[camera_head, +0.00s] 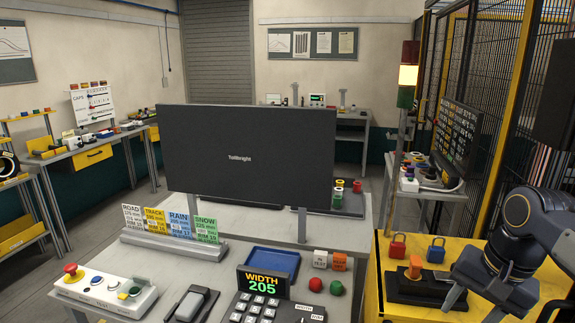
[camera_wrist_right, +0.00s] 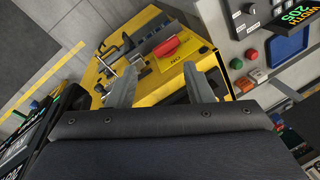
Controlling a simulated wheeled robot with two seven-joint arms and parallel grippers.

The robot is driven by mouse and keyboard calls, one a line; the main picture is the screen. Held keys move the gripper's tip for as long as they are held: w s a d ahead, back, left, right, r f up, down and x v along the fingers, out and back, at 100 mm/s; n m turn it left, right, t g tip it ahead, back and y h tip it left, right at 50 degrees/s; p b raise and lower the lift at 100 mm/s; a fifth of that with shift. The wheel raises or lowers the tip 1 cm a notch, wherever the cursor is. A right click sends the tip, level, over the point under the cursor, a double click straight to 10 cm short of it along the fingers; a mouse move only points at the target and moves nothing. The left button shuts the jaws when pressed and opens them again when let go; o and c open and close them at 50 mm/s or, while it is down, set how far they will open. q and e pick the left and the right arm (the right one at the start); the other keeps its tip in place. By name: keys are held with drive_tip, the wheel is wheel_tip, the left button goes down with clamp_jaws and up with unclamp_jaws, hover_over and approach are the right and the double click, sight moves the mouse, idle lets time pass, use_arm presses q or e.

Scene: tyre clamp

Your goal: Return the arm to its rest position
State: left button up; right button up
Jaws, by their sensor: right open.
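My right arm comes in from the right edge of the head view. Its gripper (camera_head: 475,306) points down over the front of the yellow-topped stand (camera_head: 376,300). In the right wrist view the two fingers of this gripper (camera_wrist_right: 160,72) are spread apart with nothing between them. In the right wrist view a red part (camera_wrist_right: 181,47) and a grey bar lie on the yellow top, beyond the fingertips. My left gripper is not in view.
Red (camera_head: 397,246) and blue (camera_head: 436,250) padlocks stand behind the fixture. The grey bench to the left holds a keypad with a "WIDTH 205" display (camera_head: 264,285), a blue tray (camera_head: 271,262) and a button box (camera_head: 104,290). A mesh fence (camera_head: 490,90) rises at the right.

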drive_tip(key=s+a+f+n+t+y, duration=0.1)
drive_tip(key=s+a+f+n+t, duration=0.1)
drive_tip(key=s, duration=0.5)
drive_tip(key=s+a+f+n+t+y, duration=0.1)
drive_tip(key=s+a+f+n+t, duration=0.1)
drive_tip(key=s+a+f+n, duration=0.2)
drive_tip(key=s+a+f, duration=0.3)
drive_tip(key=f, duration=0.2)
drive_tip(key=shift+s+a+f+n, duration=0.2)
drive_tip(key=shift+s+f+n, duration=0.1)
drive_tip(key=shift+s, duration=0.1)
